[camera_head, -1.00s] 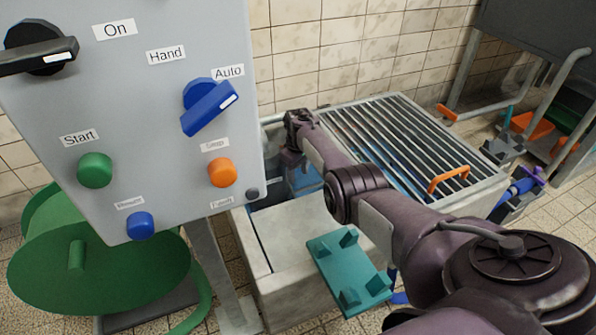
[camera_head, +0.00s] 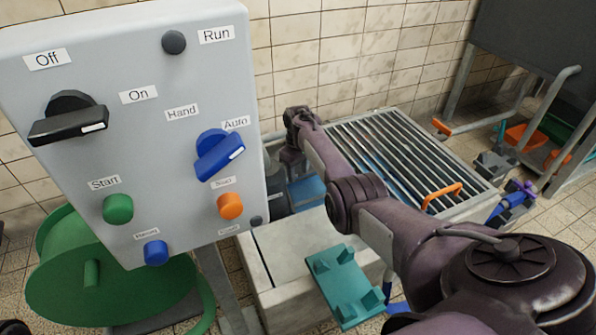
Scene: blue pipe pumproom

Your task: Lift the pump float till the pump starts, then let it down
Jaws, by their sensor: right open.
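My right arm reaches from the lower right to the sump pit behind the control panel (camera_head: 150,185). My right gripper (camera_head: 292,164) is small and dark, pointing down at the pit beside the panel's right edge; its jaws are open. A blue surface (camera_head: 306,190) shows in the pit below and right of it; I cannot tell whether it is water or a part. I cannot make out the pump float; panel, arm and gripper cover much of the pit. The Run lamp (camera_head: 174,42) on the panel is dark grey. My left gripper is not in view.
A steel grating (camera_head: 400,150) with an orange handle (camera_head: 443,197) covers the pit's right part. A teal pegged bracket (camera_head: 345,285) is at the pit's near side. A green hose reel (camera_head: 100,280) stands below the panel. A blue selector (camera_head: 218,155) points toward Auto.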

